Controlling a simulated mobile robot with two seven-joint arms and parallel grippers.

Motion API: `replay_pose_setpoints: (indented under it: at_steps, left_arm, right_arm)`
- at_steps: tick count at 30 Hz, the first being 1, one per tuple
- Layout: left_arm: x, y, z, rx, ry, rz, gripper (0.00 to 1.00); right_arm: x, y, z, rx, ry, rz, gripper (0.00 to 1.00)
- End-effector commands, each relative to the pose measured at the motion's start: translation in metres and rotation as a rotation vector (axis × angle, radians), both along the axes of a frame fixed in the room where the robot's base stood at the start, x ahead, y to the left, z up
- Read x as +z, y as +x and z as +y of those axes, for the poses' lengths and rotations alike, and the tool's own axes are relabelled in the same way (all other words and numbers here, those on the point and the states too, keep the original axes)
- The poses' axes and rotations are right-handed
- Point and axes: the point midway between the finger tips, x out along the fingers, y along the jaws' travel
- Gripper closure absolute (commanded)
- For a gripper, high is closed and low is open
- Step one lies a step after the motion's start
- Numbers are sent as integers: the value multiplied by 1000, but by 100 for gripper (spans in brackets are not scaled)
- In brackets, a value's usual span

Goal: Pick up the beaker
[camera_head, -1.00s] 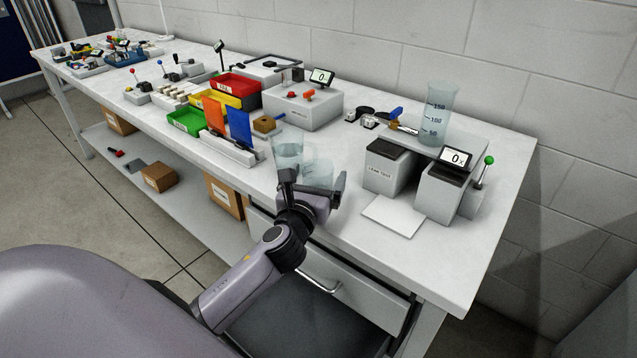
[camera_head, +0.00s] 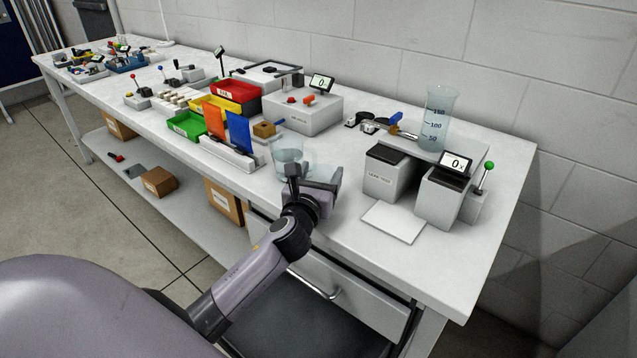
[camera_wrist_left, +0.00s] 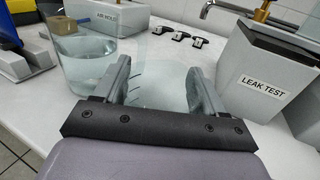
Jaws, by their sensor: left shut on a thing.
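A clear glass beaker (camera_wrist_left: 160,88) with small dark marks stands between the fingers of my left gripper (camera_wrist_left: 158,92) in the left wrist view. My left gripper (camera_head: 318,184) is shut on it at the bench's front edge in the head view, where the gripper hides much of the glass. A second clear glass vessel (camera_head: 287,155) holding some liquid stands just left of the gripper; it also shows in the left wrist view (camera_wrist_left: 86,58). My right gripper is not in view.
A grey leak-test box (camera_head: 389,176) and a box with a display (camera_head: 441,199) stand to the right. A white plate (camera_head: 393,222) lies in front. Colored bins (camera_head: 235,95) are left of the glassware.

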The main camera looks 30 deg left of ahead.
Motion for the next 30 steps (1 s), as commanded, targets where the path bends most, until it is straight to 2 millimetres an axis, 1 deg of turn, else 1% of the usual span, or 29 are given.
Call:
replay_pose_setpoints:
  at_steps: [5, 8, 11, 17, 18, 24, 27, 30]
  left_arm:
    - [8, 0, 0, 0, 1, -3, 59]
    - [19, 0, 1, 0, 3, -3, 59]
    - [36, 0, 0, -1, 4, -3, 59]
    - [82, 0, 1, 0, 4, -6, 59]
    - [93, 0, 0, -2, 5, -6, 59]
    - [147, 0, 0, -1, 4, -7, 59]
    - [167, 0, 0, -1, 4, -5, 59]
    - [183, 0, 0, 0, 2, -3, 59]
  right_arm:
    - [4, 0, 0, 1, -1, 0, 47]
    - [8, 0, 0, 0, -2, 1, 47]
    - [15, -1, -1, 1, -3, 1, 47]
    - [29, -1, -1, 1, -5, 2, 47]
    - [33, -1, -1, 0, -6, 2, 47]
    - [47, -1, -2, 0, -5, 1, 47]
    - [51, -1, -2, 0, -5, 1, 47]
    - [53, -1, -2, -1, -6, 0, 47]
